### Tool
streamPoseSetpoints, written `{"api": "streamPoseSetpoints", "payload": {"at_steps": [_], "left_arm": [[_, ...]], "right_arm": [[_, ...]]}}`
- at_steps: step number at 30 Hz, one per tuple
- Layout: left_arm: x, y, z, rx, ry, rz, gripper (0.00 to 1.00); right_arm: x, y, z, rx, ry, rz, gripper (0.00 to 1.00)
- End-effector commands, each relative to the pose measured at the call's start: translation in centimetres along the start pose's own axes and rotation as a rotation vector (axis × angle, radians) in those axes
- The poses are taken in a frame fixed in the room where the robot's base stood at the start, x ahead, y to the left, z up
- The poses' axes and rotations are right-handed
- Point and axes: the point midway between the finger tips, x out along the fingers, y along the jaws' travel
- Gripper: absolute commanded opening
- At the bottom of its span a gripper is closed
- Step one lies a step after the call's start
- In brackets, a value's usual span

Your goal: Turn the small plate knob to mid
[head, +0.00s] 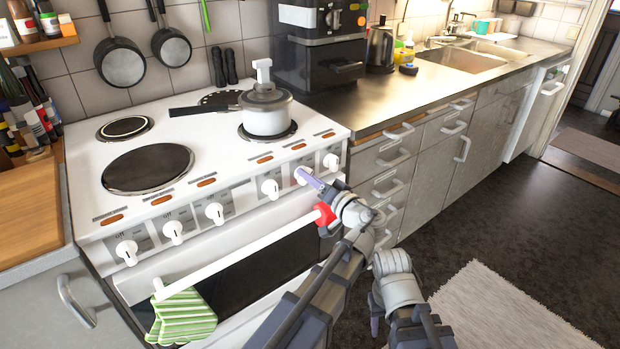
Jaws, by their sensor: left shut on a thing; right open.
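The white cooker (80,180) has a row of several white knobs along its sloped front panel. My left gripper (309,181) is shut on the second knob from the right (300,174), which its fingers partly hide, so I cannot read its setting. The rightmost knob (331,162) is free beside it. One small plate (124,128) is bare at the back left. My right gripper (376,322) is open and empty, low in front of the drawers.
The large plate (147,168) is bare. The oven handle (235,252) runs below the knobs, with a green striped mitt (182,317) at its left.

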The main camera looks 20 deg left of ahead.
Motion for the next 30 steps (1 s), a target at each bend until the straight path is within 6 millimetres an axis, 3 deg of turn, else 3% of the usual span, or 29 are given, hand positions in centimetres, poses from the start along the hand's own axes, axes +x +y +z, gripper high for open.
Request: {"api": "streamPoseSetpoints", "payload": {"at_steps": [18,30], "left_arm": [[-0.01,0.25,0.08,0.561,0.0,-0.001,0.0],[0.0,0.32,0.13,0.78,0.0,-0.001,0.0]], "right_arm": [[0.24,-0.01,-0.01,0.0,0.0,0.0,0.5],[0.34,-0.02,-0.02,0.0,0.0,0.001,0.5]]}}
